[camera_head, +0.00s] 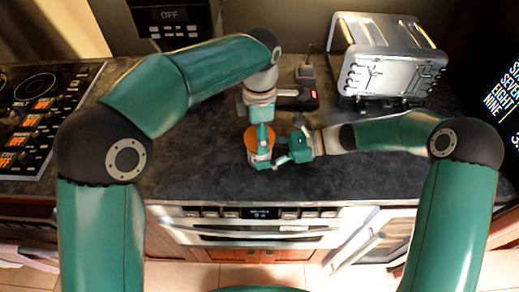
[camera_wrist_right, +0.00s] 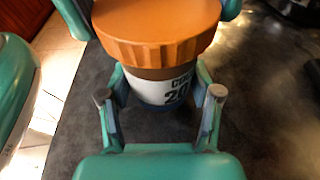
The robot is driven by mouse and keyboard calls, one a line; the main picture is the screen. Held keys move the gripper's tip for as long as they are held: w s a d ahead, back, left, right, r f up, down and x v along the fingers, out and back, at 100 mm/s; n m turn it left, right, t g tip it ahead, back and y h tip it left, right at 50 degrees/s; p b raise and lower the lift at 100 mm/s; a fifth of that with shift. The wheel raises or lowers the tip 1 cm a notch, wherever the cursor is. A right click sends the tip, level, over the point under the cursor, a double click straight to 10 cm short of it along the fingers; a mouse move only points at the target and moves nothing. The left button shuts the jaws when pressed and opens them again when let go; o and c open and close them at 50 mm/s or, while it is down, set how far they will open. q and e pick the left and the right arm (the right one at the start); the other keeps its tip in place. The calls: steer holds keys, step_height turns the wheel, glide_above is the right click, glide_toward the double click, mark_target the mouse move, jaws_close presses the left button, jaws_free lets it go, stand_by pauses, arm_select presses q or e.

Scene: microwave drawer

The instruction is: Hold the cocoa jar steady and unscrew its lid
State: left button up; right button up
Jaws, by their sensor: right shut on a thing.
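The cocoa jar (camera_head: 259,160) stands upright on the dark counter, with a white label and an orange lid (camera_head: 252,136). Its label (camera_wrist_right: 176,92) and the wide ribbed lid (camera_wrist_right: 157,32) fill the middle of the right wrist view. My right gripper (camera_head: 280,152) comes in from the right and is shut on the jar's body below the lid; its fingers (camera_wrist_right: 160,80) sit on both sides. My left gripper (camera_head: 263,137) reaches down over the jar. Its teal fingers show at both sides of the lid in the right wrist view; whether they press on it is unclear.
A silver toaster (camera_head: 395,72) stands at the back right. A dark device with a red mark (camera_head: 296,101) lies behind the jar. A stove (camera_head: 30,115) is at the left. A microwave drawer (camera_head: 262,228) sits under the counter's front edge. The counter left of the jar is clear.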

arm_select(q)
steer(key=n, duration=0.7)
steer(key=shift+r, duration=0.15)
stand_by(0.7)
steer(key=o, duration=1.1)
steer(key=shift+o, duration=0.2)
steer(key=shift+r, duration=2.5)
